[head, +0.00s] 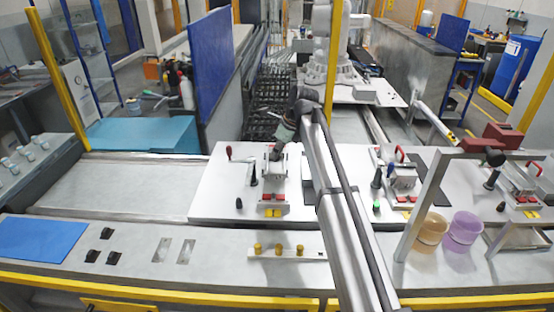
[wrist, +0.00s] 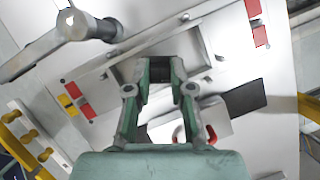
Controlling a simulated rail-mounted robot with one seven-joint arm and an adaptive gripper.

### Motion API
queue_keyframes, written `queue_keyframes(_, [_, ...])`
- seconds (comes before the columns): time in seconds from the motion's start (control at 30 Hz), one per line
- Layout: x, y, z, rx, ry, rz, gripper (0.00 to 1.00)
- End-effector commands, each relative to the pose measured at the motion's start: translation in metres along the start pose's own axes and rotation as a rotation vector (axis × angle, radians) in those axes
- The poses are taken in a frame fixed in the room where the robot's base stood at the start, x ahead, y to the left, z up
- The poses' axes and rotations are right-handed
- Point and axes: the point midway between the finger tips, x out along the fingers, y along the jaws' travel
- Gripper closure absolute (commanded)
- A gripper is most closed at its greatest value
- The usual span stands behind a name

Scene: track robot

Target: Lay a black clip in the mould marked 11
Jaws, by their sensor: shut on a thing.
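My gripper (head: 279,152) is over the left station's plate, at the pale metal mould (head: 273,169). In the wrist view my gripper (wrist: 160,75) has its green-sided fingers closed on a small dark piece, a black clip (wrist: 160,73), mostly hidden between the fingertips. The mould (wrist: 205,45) shows around and behind the fingertips. I cannot tell whether the clip touches it. Three more black clips (head: 107,233) lie on the front bench at the left. No number 11 is readable on any mould.
A red-knobbed lever (head: 229,152) and a black post (head: 253,176) stand left of the mould. A row of yellow pegs (head: 279,250) is in front. A blue mat (head: 42,238) lies at far left. Another station (head: 401,178) and orange and purple tubs (head: 463,229) are right.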

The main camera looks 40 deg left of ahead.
Motion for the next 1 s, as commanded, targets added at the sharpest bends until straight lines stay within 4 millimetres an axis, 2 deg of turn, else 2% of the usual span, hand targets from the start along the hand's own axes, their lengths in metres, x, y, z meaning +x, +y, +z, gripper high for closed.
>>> queue_keyframes(0.27, [0.031,0.001,-0.014,0.001,0.001,0.002,0.92])
queue_keyframes(0.67, [0.037,0.001,-0.016,0.000,0.001,0.001,0.92])
queue_keyframes(0.7, [0.037,0.000,-0.015,0.000,0.000,0.000,0.71])
queue_keyframes(0.77, [0.037,0.000,-0.015,0.000,0.000,0.000,0.53])
queue_keyframes(1.0, [0.037,0.000,-0.015,0.000,0.001,0.001,0.53])
